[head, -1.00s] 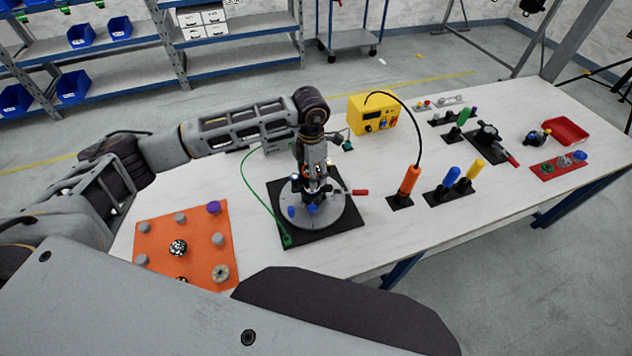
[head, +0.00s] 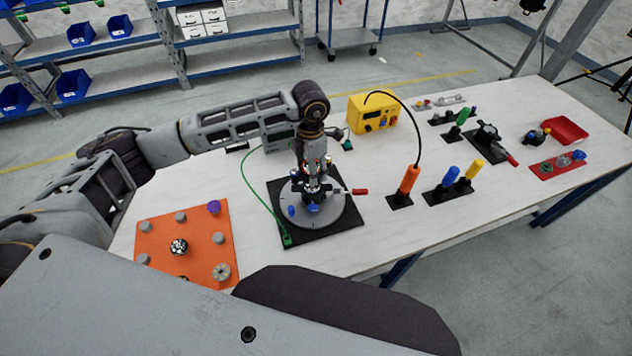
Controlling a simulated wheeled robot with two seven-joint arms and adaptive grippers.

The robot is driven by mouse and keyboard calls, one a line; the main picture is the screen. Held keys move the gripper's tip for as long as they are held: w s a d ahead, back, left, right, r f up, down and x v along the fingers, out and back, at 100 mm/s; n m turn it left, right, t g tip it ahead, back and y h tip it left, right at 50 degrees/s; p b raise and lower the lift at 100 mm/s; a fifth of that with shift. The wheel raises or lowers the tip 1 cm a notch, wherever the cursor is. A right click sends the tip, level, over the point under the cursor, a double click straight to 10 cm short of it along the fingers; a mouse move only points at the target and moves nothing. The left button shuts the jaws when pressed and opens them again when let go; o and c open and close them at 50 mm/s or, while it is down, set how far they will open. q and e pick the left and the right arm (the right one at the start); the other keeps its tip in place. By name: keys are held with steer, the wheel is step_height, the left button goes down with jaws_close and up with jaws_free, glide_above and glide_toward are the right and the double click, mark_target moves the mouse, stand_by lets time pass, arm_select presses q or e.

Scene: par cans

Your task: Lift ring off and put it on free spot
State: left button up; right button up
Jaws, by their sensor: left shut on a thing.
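My left gripper (head: 312,190) points down over the round grey disc (head: 325,217) on the black square plate (head: 352,238). Its fingers are shut on what seems to be the ring, low over the disc; the fingers hide most of it, and I cannot tell whether it touches the disc. Blue pieces (head: 291,211) sit on the disc close to the fingers. A red-tipped lever (head: 360,192) sticks out at the disc's right side. My right gripper is out of view.
An orange board (head: 202,247) with several grey pegs and a purple one lies at left. A green cable (head: 255,190) runs to the black plate. A yellow box (head: 372,113) and an orange-handled tool (head: 410,178) stand right of my arm. The table's front right is clear.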

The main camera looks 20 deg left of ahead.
arm_select(q)
steer(key=shift+r+p, duration=0.35)
steer(key=shift+r, duration=1.05)
